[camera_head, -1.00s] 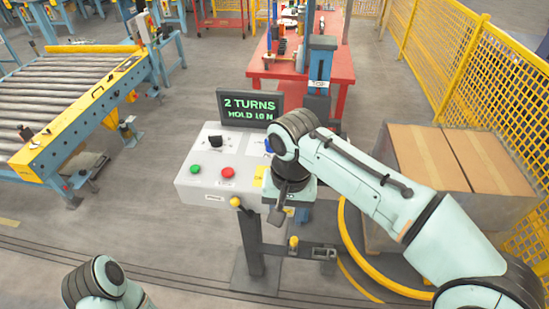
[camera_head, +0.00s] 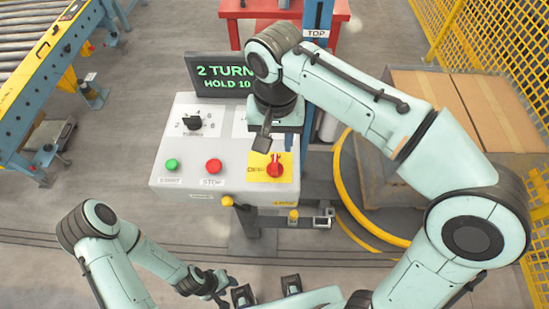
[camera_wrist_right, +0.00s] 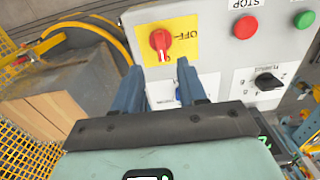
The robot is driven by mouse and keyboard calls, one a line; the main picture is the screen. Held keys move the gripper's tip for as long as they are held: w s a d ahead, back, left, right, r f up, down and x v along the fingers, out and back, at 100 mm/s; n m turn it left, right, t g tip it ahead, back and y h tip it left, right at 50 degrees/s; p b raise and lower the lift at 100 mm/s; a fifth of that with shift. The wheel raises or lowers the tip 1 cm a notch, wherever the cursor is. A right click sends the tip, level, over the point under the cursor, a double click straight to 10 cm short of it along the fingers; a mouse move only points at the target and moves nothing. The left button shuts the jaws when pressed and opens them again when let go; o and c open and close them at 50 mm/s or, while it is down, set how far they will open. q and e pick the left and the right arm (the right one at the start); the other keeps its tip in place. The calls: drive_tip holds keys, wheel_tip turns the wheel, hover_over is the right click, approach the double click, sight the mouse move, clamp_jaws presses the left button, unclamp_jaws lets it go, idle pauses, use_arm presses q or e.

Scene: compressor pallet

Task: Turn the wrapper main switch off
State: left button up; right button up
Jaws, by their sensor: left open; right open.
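The wrapper main switch (camera_head: 275,169) is a red rotary knob on a yellow plate at the right of the grey control panel (camera_head: 225,190). In the right wrist view the knob (camera_wrist_right: 160,42) shows whole, with an OFF label beside it and a white mark on the handle pointing toward my gripper. My right gripper (camera_head: 275,143) is over the panel, just behind the switch. In the wrist view its two open fingers (camera_wrist_right: 160,72) point at the switch, with nothing between them. My left gripper (camera_head: 208,287) is open and empty, low in front of the panel.
A green button (camera_head: 171,165), a red stop button (camera_head: 213,166) and a black selector (camera_head: 194,123) share the panel. A display (camera_head: 221,83) stands behind it. Boxes (camera_head: 470,110) and a yellow fence (camera_head: 500,60) are at the right; a roller conveyor (camera_head: 40,55) is at the left.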

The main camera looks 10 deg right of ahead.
sight(275, 163)
wheel_tip(275, 163, down, 9)
drive_tip(key=shift+w+f+b, duration=0.1)
drive_tip(key=shift+w+b, duration=0.05)
drive_tip(key=shift+b, duration=0.6)
clamp_jaws()
